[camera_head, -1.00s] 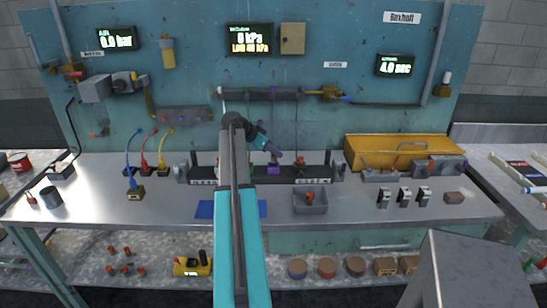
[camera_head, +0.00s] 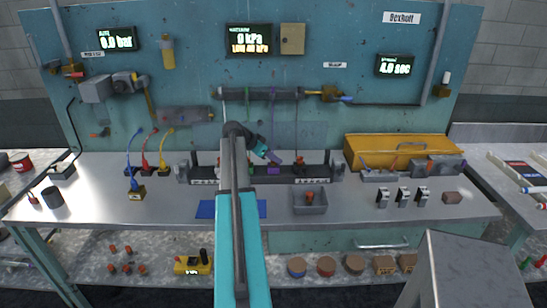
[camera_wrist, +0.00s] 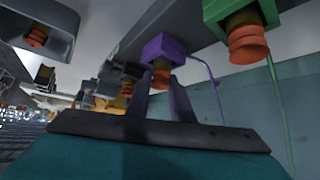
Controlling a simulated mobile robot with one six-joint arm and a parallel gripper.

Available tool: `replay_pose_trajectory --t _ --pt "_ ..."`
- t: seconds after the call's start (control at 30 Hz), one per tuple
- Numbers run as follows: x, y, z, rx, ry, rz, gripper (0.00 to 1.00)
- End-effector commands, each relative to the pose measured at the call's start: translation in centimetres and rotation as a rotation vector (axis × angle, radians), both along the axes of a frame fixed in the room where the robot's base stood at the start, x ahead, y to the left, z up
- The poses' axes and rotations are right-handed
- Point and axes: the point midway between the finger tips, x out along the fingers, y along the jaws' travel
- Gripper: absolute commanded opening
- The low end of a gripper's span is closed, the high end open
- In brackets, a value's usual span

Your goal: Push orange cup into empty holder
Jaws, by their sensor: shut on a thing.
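My gripper (camera_wrist: 160,92) is shut on an orange cup (camera_wrist: 161,76), which sits upright between its two fingers in the wrist view. The cup is right under a purple holder (camera_wrist: 164,47), against its underside; I cannot tell how far in it is. A green holder (camera_wrist: 240,10) to the right has an orange cup (camera_wrist: 248,45) under a brass-coloured fitting. In the head view my gripper (camera_head: 273,158) is small, by the dark rack (camera_head: 312,172) at the back of the bench, and the cup it holds cannot be made out.
More orange cups show at the left in the wrist view, one under a grey holder (camera_wrist: 37,36). A grey tray (camera_head: 310,206) with an orange piece stands on the bench. Black clips (camera_head: 404,196) stand to its right. A blue mat (camera_head: 206,209) lies under my arm.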

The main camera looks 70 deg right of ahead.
Motion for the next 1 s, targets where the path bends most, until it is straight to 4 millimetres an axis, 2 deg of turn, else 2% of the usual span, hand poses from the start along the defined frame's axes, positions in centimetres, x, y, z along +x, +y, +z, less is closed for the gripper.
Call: replay_pose_trajectory --t 0.43,0.47,0.57,1.0 --pt "0.00 -0.01 -0.50 0.000 0.000 0.000 0.00" --pt "0.00 -0.01 -0.42 0.000 0.000 0.000 0.24" --pt "0.00 -0.01 -0.37 0.000 0.000 0.000 0.39" --pt "0.01 -0.01 -0.10 0.000 0.000 0.000 0.39"
